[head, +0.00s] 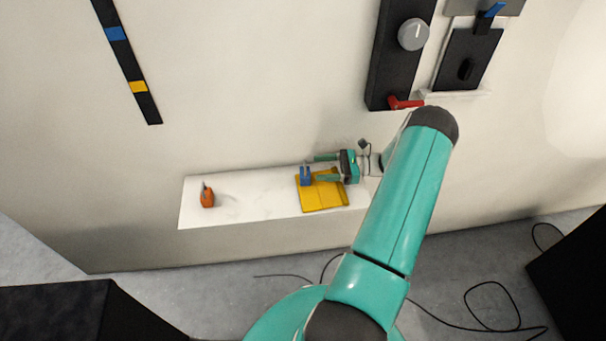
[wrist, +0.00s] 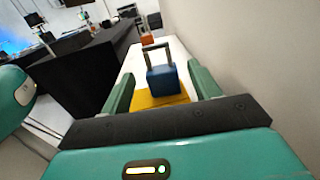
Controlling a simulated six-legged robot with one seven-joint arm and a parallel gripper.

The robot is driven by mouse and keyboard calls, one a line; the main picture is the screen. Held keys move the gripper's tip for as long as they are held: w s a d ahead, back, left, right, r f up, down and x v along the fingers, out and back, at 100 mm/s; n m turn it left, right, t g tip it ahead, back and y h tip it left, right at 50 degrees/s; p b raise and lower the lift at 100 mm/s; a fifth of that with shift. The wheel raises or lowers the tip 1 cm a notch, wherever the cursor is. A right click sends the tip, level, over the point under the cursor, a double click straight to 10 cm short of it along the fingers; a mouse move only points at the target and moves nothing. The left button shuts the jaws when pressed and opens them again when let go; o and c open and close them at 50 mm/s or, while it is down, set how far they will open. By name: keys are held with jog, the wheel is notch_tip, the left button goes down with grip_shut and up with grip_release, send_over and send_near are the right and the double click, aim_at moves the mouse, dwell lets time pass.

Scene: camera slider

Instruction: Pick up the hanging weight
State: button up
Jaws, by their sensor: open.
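A blue block with a grey loop handle (wrist: 162,78) stands upright on the yellow plate, straight ahead of my gripper in the wrist view. The block (head: 305,177) also shows in the head view, at the left edge of the yellow plate (head: 325,198). My gripper (head: 315,168) is open and empty, its fingers pointing left toward the block. In the wrist view one finger shows on each side of it, with gaps. An orange piece with a dark handle (head: 207,196) stands farther left on the white shelf. The frames do not settle which of the two is the hanging weight.
The white shelf (head: 250,205) is clear between the orange piece and the yellow plate. A wall runs close behind it. A black panel with a grey knob (head: 413,34) and a red lever (head: 405,103) hangs above right. A black table (wrist: 80,75) stands beyond, at left.

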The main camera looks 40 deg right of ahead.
aim_at(305, 172)
jog(key=x, duration=0.8)
jog(key=shift+s+r, duration=0.1)
jog(key=shift+r, duration=0.1)
jog(key=c, duration=1.2)
jog(key=shift+c, duration=0.4)
jog(key=shift+r, duration=0.15)
